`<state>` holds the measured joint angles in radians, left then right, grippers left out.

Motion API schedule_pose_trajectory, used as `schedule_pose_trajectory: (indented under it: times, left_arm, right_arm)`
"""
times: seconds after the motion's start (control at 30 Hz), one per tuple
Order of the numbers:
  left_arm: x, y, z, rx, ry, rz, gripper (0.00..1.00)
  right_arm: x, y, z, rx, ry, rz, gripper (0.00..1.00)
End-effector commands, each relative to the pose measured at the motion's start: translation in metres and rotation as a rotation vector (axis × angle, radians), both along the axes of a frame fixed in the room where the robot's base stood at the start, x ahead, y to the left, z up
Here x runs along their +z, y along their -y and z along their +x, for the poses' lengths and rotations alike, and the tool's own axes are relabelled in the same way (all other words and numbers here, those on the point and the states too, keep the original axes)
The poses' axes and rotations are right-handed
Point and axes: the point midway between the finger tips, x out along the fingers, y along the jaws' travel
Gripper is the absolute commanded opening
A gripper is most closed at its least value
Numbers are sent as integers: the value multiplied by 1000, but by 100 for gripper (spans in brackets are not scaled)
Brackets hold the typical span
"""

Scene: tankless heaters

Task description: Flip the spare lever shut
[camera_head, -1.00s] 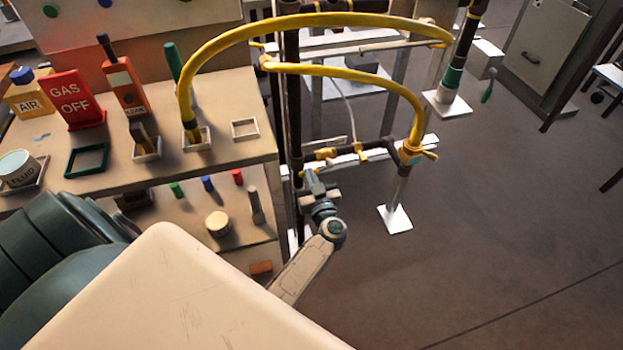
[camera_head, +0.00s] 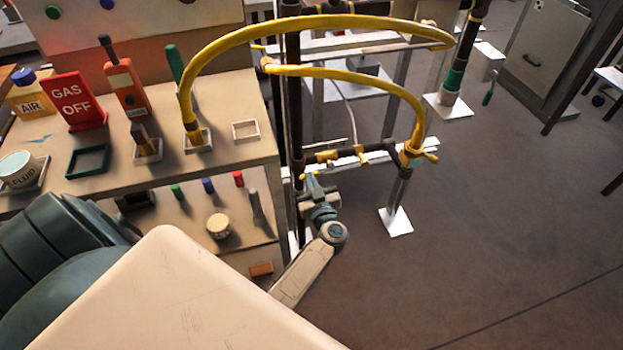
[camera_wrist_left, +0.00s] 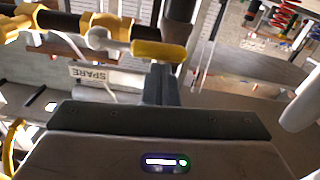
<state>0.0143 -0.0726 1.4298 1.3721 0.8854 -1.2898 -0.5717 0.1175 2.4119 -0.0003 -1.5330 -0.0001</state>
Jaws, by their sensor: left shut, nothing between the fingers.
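The spare lever (camera_wrist_left: 160,50) has a yellow grip on a pale stem. In the left wrist view it lies crosswise from a brass valve (camera_wrist_left: 97,38) toward a dark upright pipe, above a "SPARE" tag (camera_wrist_left: 88,74). In the head view only a small yellow end (camera_head: 302,177) shows beside my left gripper (camera_head: 312,180). My left gripper is shut and empty. Its fingertips (camera_wrist_left: 160,75) point at the lever's grip, just below it in the wrist picture. I cannot tell whether they touch it. My right gripper is not in view.
A dark pipe (camera_head: 378,150) with brass fittings runs right to a yellow hose's end valve (camera_head: 412,157). A dark upright pipe (camera_head: 293,100) stands close to my gripper. The bench (camera_head: 235,95) at left holds a "GAS OFF" sign (camera_head: 76,102).

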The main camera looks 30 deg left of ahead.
Motion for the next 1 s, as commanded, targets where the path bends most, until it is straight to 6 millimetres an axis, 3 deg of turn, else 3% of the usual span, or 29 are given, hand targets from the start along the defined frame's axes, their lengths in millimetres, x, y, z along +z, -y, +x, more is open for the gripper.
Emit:
schedule_pose_trajectory:
  times: [0.43, 0.57, 1.0]
  left_arm:
    - [-17, -1, -1, 1, 148, -127, 0]
    - [-27, 0, -1, 0, 241, -207, 0]
    - [-59, 7, 8, 0, 560, -479, 0]
  right_arm:
    - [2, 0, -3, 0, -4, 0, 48]
    - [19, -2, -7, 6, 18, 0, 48]
    - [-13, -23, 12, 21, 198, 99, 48]
